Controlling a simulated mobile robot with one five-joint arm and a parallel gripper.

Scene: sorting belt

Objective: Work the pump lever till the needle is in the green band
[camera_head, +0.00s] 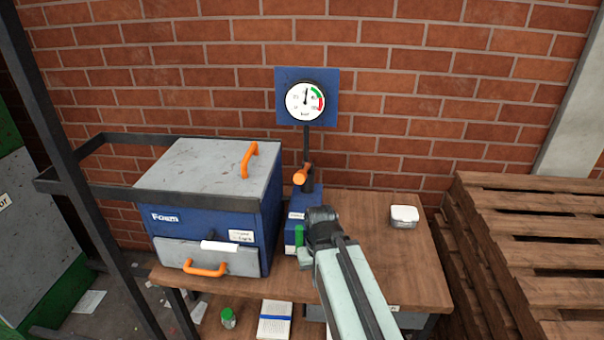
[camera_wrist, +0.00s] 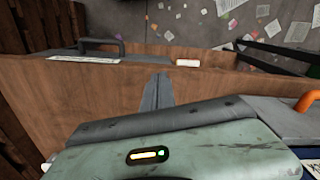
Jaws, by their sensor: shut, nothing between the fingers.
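The round white gauge (camera_head: 304,101) hangs on a blue board on the brick wall. Its needle points nearly straight up, just left of the green band at the upper right; a red band follows below the green. The pump (camera_head: 295,234) is a blue unit on the wooden table, partly hidden by my arm. Its lever (camera_head: 301,175) has an orange grip and stands up behind my wrist. My gripper shows in the wrist view (camera_wrist: 157,85), shut and empty, over the wooden table near its edge. In the head view its fingers are hidden; it is apart from the lever.
A blue cabinet (camera_head: 218,247) with orange handles stands left of the pump. Wooden pallets (camera_head: 530,215) are stacked at the right. Papers litter the floor.

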